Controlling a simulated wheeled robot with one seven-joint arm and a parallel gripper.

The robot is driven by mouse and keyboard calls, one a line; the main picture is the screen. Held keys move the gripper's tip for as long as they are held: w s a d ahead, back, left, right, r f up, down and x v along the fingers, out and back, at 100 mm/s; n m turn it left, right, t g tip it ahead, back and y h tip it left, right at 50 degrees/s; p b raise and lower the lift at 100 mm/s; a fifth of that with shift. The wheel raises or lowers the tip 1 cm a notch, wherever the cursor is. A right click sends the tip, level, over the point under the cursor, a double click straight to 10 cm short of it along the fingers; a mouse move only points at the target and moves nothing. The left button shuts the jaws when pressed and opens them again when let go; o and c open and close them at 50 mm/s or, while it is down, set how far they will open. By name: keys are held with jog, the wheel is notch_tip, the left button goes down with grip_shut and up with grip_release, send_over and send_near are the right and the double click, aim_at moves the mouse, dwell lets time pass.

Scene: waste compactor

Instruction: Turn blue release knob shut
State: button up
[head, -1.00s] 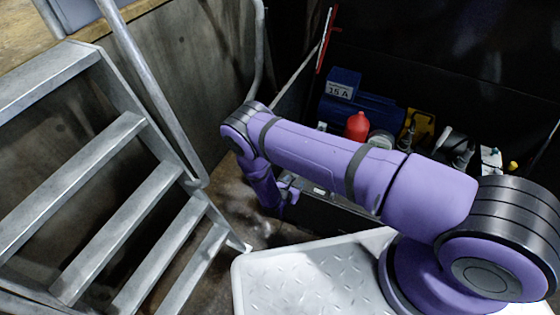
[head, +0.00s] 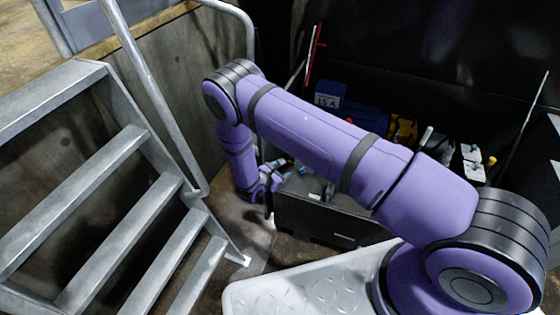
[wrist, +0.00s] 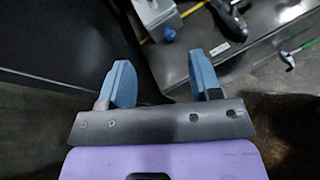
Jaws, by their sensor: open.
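A small round blue knob (wrist: 169,34) shows in the wrist view, at the end of a grey metal bracket (wrist: 155,12) on the edge of a dark cabinet. My gripper (wrist: 162,80) is open and empty, its two blue-grey fingers wide apart. The knob lies beyond the fingertips, roughly between them across the picture, and apart from both. In the head view my gripper (head: 275,172) is small, at the left end of a low dark cabinet (head: 325,215). I cannot make out the knob for certain there.
Metal stairs (head: 100,205) with a handrail (head: 155,95) stand close on the left. A light tread-plate platform (head: 290,295) lies in front. A blue box (head: 330,95) and other items sit behind my arm. A green-handled tool (wrist: 288,60) shows right in the wrist view.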

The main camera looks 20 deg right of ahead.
jog(key=shift+w+d+r+m+g+h, duration=0.1)
jog(key=shift+w+r+m+g, duration=0.2)
jog(key=shift+r, duration=0.6)
jog(key=shift+w+d+r+m+g+h, duration=0.15)
jog(key=shift+r+m, duration=0.2)
jog(key=shift+r, duration=0.55)
jog(key=shift+w+d+r+m+g+h, duration=0.15)
jog(key=shift+r+m, duration=0.2)
jog(key=shift+r, duration=0.55)
